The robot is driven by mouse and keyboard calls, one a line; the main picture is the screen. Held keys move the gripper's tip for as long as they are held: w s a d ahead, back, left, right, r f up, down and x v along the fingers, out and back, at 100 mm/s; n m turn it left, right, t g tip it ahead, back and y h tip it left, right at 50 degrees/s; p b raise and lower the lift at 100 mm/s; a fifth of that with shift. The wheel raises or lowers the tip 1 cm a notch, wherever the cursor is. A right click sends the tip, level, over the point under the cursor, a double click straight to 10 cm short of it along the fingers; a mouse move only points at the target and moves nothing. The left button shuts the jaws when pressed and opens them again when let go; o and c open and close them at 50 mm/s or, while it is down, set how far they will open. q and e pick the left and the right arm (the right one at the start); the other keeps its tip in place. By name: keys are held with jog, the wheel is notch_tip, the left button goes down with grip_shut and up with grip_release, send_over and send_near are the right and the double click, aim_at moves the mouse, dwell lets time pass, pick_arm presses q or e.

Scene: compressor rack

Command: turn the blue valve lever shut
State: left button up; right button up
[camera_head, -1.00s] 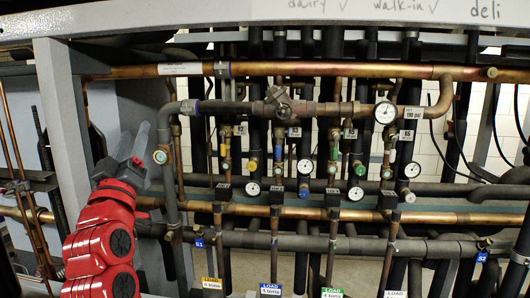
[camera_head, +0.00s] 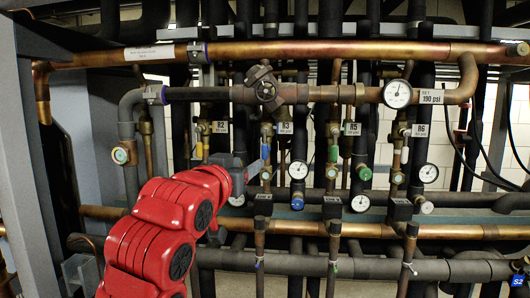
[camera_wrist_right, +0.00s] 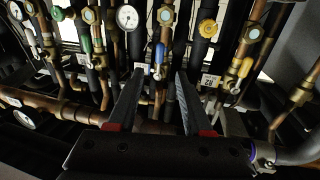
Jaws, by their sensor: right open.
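The blue valve lever (camera_wrist_right: 160,53) shows in the right wrist view, hanging on a copper pipe below a round brass fitting. It lies ahead of my right gripper, seen between its two fingers but beyond the tips. My right gripper (camera_wrist_right: 160,73) is open with nothing between its fingers. In the head view my right gripper (camera_head: 260,162) is in front of the pipes, below the large round valve, and covers part of that pipe row. My left gripper is not in view.
Other levers hang close by: green (camera_wrist_right: 85,45) and yellow (camera_wrist_right: 246,67), with a yellow knob (camera_wrist_right: 208,28). Gauges (camera_head: 298,169) and black boxes (camera_head: 332,207) crowd the pipes. A copper pipe (camera_head: 300,50) runs across above, another across below.

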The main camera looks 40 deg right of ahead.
aim_at(264, 153)
jog(key=p+x, duration=0.3)
jog(key=x, duration=0.9)
jog(key=shift+w+d, duration=0.2)
jog(key=shift+d, duration=0.15)
grip_shut()
dwell(0.7)
